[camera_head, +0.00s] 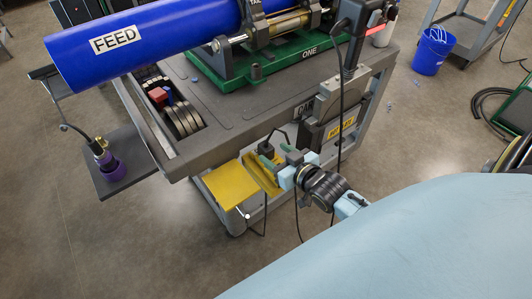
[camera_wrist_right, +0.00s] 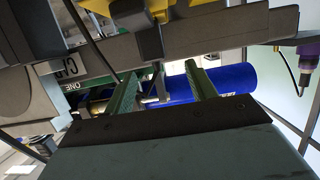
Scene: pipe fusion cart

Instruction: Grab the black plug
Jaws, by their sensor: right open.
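A small black plug (camera_head: 266,147) with a thin black cable shows in the head view, in front of the cart's side and just above a yellow piece. My right gripper (camera_head: 273,156) has its green fingers close beside the plug, open. Whether they touch the plug or stand around it cannot be told. In the right wrist view, the fingers of the right gripper (camera_wrist_right: 161,74) are apart, with the blue pipe behind them. My left gripper is not in view.
The grey cart (camera_head: 228,105) carries a blue pipe (camera_head: 150,40) marked FEED on a green base. A yellow panel (camera_head: 230,185) sits at the cart's lower front. A black cable (camera_head: 341,110) hangs near the right arm. A side shelf (camera_head: 120,178) holds a purple-based tool.

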